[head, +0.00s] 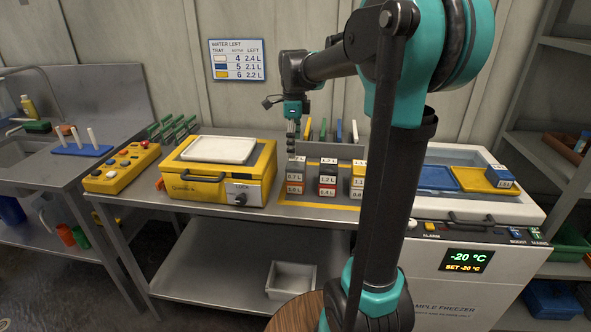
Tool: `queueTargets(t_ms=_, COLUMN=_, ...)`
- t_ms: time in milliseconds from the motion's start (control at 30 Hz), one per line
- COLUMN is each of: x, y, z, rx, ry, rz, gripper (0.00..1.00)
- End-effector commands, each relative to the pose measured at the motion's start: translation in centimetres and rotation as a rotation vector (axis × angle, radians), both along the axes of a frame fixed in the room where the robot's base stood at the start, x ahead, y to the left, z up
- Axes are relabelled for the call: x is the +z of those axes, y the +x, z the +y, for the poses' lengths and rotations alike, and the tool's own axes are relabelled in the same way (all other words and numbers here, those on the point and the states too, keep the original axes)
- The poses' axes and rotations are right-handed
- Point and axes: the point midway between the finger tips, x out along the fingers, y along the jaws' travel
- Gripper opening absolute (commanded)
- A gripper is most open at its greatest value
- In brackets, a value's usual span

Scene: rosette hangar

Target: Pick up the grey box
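A grey box (297,163) with a white label on its front tops the left of three short stacks on the bench. Beneath it are another dark labelled box and a red one. My gripper (291,150) points down just above this stack, near the grey box's left side. Its fingers look small and close together here; their opening and any contact with the box cannot be made out. A pale grey open bin (291,279) sits on the lower shelf.
A middle stack (327,179) and a right stack (358,180) stand close by. A rack with upright coloured plates (330,147) is behind. A yellow machine (219,175) stands to the left, a freezer (458,262) to the right.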

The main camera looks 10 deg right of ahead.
Motion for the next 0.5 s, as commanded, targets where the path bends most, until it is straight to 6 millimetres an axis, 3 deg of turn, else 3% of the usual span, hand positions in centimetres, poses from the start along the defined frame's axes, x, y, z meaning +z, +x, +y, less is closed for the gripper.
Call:
queueTargets(t_ms=267, x=-2.1, y=0.0, z=-0.1, rx=0.0, ry=0.0, rz=0.0, gripper=1.0)
queueTargets(t_ms=500, x=-5.4, y=0.1, z=-0.6, rx=0.0, ry=0.0, rz=0.0, gripper=1.0)
